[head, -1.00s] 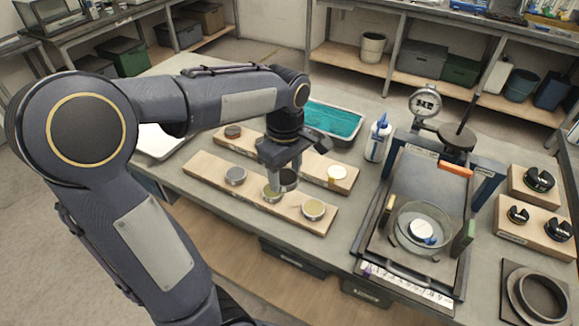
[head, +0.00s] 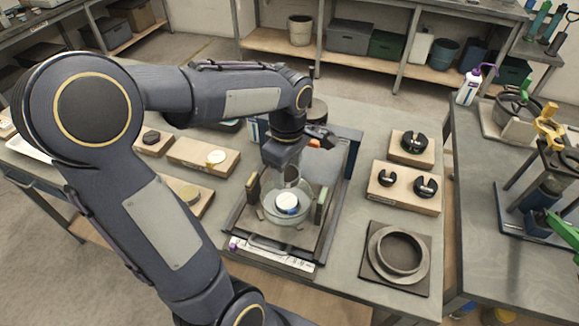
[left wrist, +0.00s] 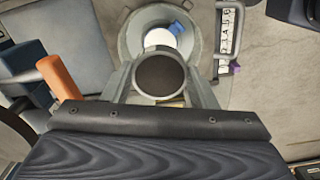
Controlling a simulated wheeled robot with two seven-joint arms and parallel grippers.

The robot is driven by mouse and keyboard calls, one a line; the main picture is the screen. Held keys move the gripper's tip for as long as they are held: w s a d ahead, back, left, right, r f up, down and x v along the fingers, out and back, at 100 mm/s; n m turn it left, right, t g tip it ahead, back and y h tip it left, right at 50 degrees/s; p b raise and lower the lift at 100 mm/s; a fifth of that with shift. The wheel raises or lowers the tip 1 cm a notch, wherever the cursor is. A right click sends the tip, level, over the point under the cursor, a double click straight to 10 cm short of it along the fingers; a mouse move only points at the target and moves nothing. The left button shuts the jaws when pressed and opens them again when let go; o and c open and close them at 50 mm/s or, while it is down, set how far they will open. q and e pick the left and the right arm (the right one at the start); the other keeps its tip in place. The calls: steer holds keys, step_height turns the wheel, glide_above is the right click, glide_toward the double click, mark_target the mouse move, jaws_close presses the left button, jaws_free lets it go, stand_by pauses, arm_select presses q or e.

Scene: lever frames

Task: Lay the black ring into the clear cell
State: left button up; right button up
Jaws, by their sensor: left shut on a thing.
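My left gripper (head: 291,176) is shut on a round piece with a black face and thin metal rim, the black ring. In the left wrist view the black ring (left wrist: 160,76) sits between the fingers, face showing. The clear cell (head: 287,221) is a transparent round dish in the dark press frame. It holds a white disc (head: 287,202) with a blue part. The gripper is over the cell's far side. In the left wrist view the ring overlaps the near rim of the cell (left wrist: 128,38). The ring appears above the cell; its exact height is unclear. My right gripper is not in view.
The press frame (head: 238,215) has upright posts either side of the cell. Wooden boards with discs (head: 203,156) lie left. Blocks with black slotted pieces (head: 405,187) and a grey ring on a dark mat (head: 376,277) lie right. A second bench (head: 470,165) stands further right.

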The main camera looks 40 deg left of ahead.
mark_target(287, 201)
arm_select(q)
steer(key=shift+a+f+b, duration=0.1)
steer(key=shift+f+b, duration=0.2)
steer(key=shift+f, duration=0.1)
steer(key=shift+f+b, duration=3.1)
steer(key=shift+f, duration=0.7)
steer(key=shift+f, duration=0.15)
steer(key=o, duration=1.2)
steer(key=shift+c, duration=0.2)
step_height(287, 201, up, 8)
steer(key=shift+f, duration=0.1)
steer(key=s+d+f+m+t+h, duration=0.1)
steer(key=s+d+m+t+h, duration=0.1)
steer(key=s+d+m, duration=0.2)
steer(key=s+d+f+m+t+h, duration=0.1)
steer(key=s+d+m, duration=0.4)
steer(key=m, duration=0.8)
steer(key=s+f+t, duration=0.1)
steer(key=s+t, duration=0.1)
steer(key=s, duration=0.1)
steer(key=shift+s+d+t+h, duration=0.3)
steer(key=shift+h, duration=0.1)
